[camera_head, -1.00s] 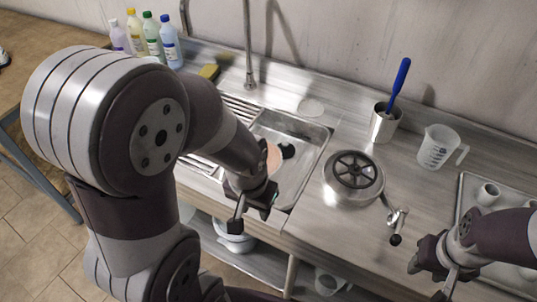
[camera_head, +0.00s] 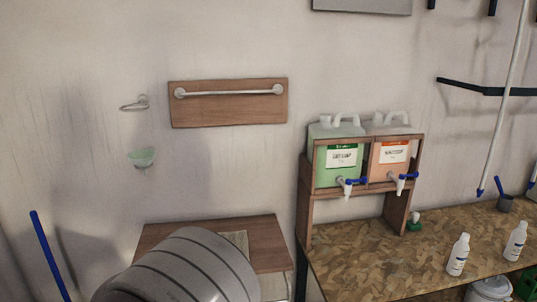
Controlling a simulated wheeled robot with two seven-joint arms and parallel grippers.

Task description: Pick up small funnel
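A small green translucent funnel (camera_head: 142,157) sits against the wall at the left, wide end up with a narrow stem below. What supports it is too small to make out. Neither of my grippers is in view. A rounded grey link of my own arm shows at the bottom, in front of the small wooden table, and the funnel is well above it.
An empty metal ring (camera_head: 136,105) is on the wall above the funnel. A wooden board with a rail (camera_head: 230,93) hangs right of it. A small wooden table (camera_head: 270,230) stands below. A workbench (camera_head: 370,265) holds a rack of drums (camera_head: 340,155) and white bottles (camera_head: 458,255).

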